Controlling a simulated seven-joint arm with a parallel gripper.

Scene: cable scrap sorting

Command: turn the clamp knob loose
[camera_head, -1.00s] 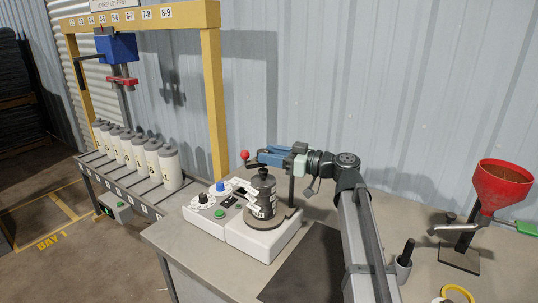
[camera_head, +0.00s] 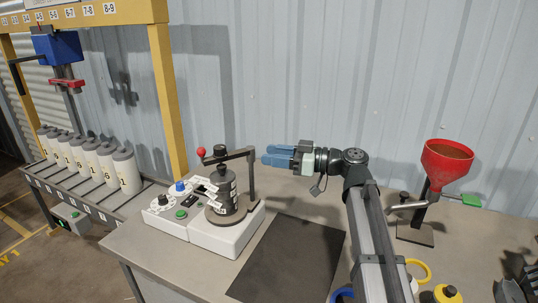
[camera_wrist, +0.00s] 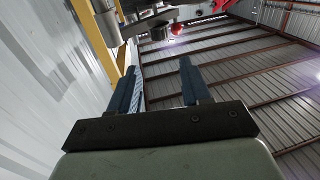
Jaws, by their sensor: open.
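The clamp stands on a white machine base (camera_head: 228,238) at the bench's left part. Its dark arm (camera_head: 236,155) runs from an upright post to a red ball (camera_head: 201,152). A dark knob (camera_head: 220,150) sits at the arm above a dark canister (camera_head: 222,190) with white markings. My gripper (camera_head: 265,155), with blue fingers, is just right of the post, roughly at the arm's height, and holds nothing visible. In the wrist view, the fingers (camera_wrist: 160,75) are spread with an empty gap. The red ball (camera_wrist: 176,31) and part of the clamp show beyond them at the top.
A dark mat (camera_head: 290,262) lies right of the machine. A red funnel (camera_head: 447,165) on a stand is at the right. White numbered canisters (camera_head: 100,160) stand in a rack at left beneath a yellow frame (camera_head: 168,90). Rolls of tape lie near the front right.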

